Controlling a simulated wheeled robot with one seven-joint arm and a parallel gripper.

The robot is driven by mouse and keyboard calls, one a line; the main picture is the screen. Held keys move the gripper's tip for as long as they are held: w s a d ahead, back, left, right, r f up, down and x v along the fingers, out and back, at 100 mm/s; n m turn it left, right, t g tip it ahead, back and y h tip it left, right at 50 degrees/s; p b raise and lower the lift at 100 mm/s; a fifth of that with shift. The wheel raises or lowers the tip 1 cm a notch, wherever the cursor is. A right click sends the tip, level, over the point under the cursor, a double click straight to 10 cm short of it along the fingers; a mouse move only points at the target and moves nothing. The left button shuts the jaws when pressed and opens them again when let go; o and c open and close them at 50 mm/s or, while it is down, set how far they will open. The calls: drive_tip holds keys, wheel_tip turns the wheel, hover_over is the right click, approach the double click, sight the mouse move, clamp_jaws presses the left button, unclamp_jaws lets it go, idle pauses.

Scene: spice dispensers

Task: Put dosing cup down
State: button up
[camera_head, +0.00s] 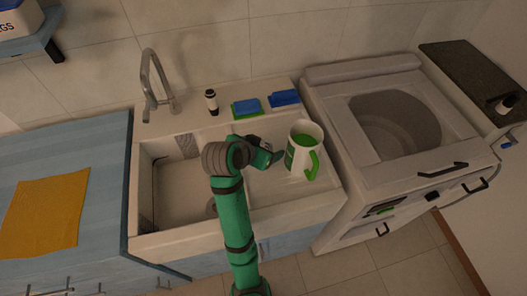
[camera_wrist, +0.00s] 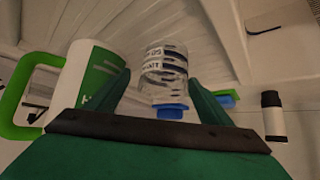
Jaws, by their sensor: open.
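The dosing cup (camera_wrist: 164,66), clear with dark printed markings, shows in the wrist view between and just beyond the fingertips. It appears to be at the ribbed drainboard (camera_head: 278,190) of the sink; whether it touches a finger I cannot tell. My gripper (camera_wrist: 160,88) is open, with one green finger on each side of the cup. In the head view my gripper (camera_head: 264,155) is over the drainboard, left of the white and green mug, and I cannot clearly make out the cup there.
A white mug with green handle (camera_head: 303,150) stands close beside my gripper; it also shows in the wrist view (camera_wrist: 91,72). Blue and green sponges (camera_head: 247,107) and a small dark-capped bottle (camera_head: 211,101) stand behind. The sink basin (camera_head: 180,190) is left, below the faucet (camera_head: 153,85).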

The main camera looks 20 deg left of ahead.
sight(266, 146)
drive_tip(key=shift+a+x, duration=0.2)
drive_tip(key=shift+x, duration=1.35)
drive_tip(key=shift+f, duration=0.1)
drive_tip(key=c, duration=1.3)
